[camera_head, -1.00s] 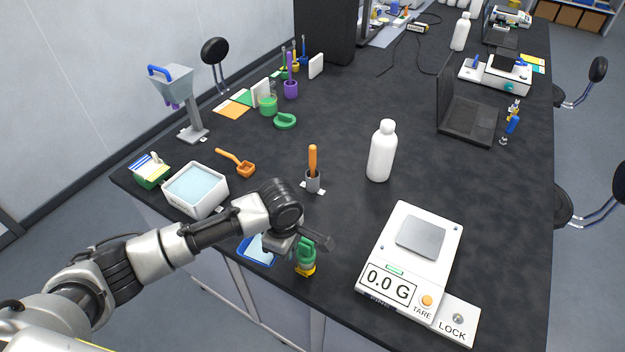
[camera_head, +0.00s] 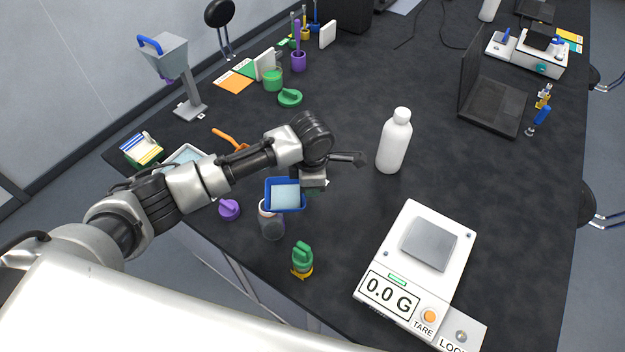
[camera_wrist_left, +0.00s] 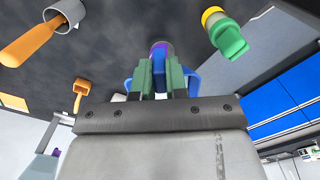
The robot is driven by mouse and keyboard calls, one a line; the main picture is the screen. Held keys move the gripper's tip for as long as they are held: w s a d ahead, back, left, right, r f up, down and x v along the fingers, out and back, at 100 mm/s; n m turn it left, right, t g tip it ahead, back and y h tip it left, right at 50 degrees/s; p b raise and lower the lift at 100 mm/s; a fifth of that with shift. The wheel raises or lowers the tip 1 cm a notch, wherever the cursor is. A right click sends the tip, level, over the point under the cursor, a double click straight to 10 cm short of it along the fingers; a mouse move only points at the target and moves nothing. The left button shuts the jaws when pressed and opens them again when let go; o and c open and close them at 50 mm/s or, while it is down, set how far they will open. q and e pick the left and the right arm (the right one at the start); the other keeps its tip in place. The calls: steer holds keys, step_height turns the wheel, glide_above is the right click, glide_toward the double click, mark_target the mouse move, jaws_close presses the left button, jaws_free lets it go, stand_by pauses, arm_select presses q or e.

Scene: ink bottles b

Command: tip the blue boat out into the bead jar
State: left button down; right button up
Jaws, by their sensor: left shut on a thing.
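The blue boat (camera_head: 285,195) is a small blue tray with pale blue contents. My left gripper (camera_head: 312,182) is shut on its edge, on the boat's right side in the head view. The boat is held up beside and partly over the mouth of a jar (camera_head: 272,226) with a dark lower part, which I take for the bead jar; the boat hides part of its rim. In the left wrist view the left fingers (camera_wrist_left: 160,80) grip the boat (camera_wrist_left: 190,80), with a purple and grey round thing (camera_wrist_left: 160,48) beyond. My right gripper is not in view.
A purple lid (camera_head: 229,209) lies left of the jar. A green-topped item (camera_head: 302,258) with a yellow base stands near the front edge. The scale (camera_head: 415,265) reads 0.0 G. A white bottle (camera_head: 394,141) stands behind. A white tub (camera_head: 186,155) is partly behind my arm.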

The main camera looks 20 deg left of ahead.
arm_select(q)
steer(key=shift+s, duration=0.1)
steer(key=shift+w+a+f+h, duration=0.2)
steer(key=shift+f+h, duration=0.05)
steer(key=shift+h, duration=0.25)
steer(key=h, duration=0.1)
steer(key=a+t+h, duration=0.1)
steer(key=shift+s+h, duration=0.15)
steer(key=shift+h, duration=0.15)
steer(key=shift+s+a+r, duration=0.15)
steer(key=shift+s+r, duration=0.05)
steer(key=shift+s+a+r+h, duration=0.15)
steer(key=shift+a+r+h, duration=0.05)
steer(key=shift+h, duration=0.3)
steer(key=shift+a+r+t+h, duration=0.3)
steer(key=shift+t+h, duration=0.2)
steer(key=shift+h, duration=0.1)
steer(key=shift+s+r, duration=0.15)
steer(key=shift+s, duration=0.05)
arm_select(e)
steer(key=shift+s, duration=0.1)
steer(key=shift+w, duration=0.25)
